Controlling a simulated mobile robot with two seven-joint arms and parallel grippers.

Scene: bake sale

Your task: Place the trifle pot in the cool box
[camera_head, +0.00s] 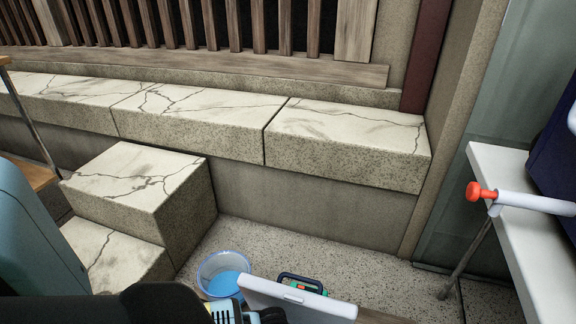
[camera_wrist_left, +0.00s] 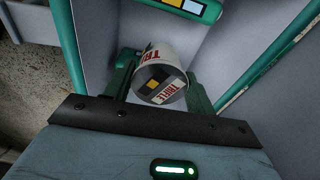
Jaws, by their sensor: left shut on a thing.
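The trifle pot (camera_wrist_left: 163,85), a small white tub with red lettering and a dark patch with a yellow mark, shows in the left wrist view. My left gripper (camera_wrist_left: 158,82) is shut on it, with a green finger on either side. Pale grey panels with teal edges lie around and beyond the pot; I cannot tell whether it is inside a container. My right gripper is not in view.
A white table (camera_head: 525,235) stands at the right under the navy box. A blue-tinted clear bucket (camera_head: 222,268) and a white panel with a latch (camera_head: 297,300) are at the bottom. Stone steps (camera_head: 140,180) and a stone ledge (camera_head: 345,145) stand behind. Speckled floor (camera_head: 375,275) is clear right of the panel.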

